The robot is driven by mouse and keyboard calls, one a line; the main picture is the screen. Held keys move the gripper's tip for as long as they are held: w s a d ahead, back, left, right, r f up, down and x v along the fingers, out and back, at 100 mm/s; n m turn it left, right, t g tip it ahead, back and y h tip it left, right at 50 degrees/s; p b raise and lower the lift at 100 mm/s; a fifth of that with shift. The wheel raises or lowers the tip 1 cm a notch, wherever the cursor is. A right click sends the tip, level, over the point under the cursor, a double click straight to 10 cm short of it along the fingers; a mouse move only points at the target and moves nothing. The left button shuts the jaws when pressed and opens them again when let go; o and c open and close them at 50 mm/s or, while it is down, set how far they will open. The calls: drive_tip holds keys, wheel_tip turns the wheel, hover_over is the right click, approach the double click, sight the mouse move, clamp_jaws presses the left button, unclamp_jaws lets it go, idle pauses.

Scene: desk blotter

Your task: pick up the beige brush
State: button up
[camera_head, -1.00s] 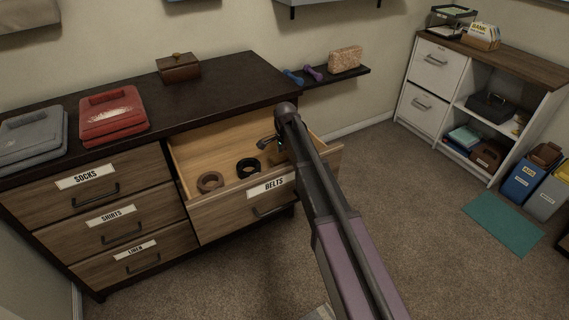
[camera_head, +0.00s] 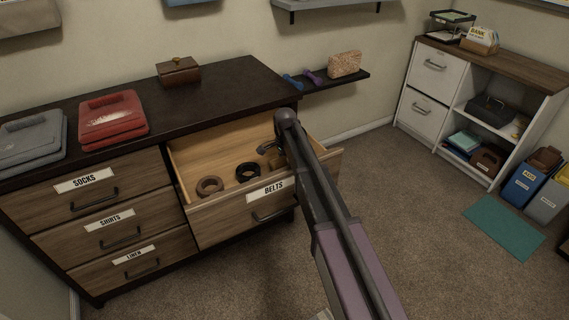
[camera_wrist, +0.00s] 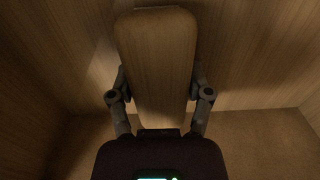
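A wood-toned, rounded block, seemingly the back of the beige brush (camera_wrist: 158,62), fills the middle of the wrist view. My gripper (camera_wrist: 160,80) has one finger on each side of it. I cannot tell whether the fingers touch it. In the head view my gripper (camera_head: 272,148) reaches into the open belts drawer (camera_head: 215,160). A small tan part, likely the brush (camera_head: 277,159), shows beside the fingers, and my arm hides the rest.
Two rolled belts, one brown (camera_head: 210,186) and one black (camera_head: 248,171), lie in the drawer left of my gripper. The drawer's walls stand close around it. A red folded garment (camera_head: 112,120) and a brown box (camera_head: 178,71) sit on the dresser top.

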sight(285, 159)
drive_tip(key=shift+c, duration=1.4)
drive_tip(key=shift+r, duration=0.1)
wheel_tip(285, 159, up, 10)
drive_tip(key=p, duration=1)
drive_tip(key=o, duration=0.6)
drive_tip(key=c, duration=0.3)
wheel_tip(285, 159, up, 20)
drive_tip(key=p, duration=2)
drive_tip(key=shift+f, duration=0.25)
drive_tip(key=shift+w+d, duration=0.1)
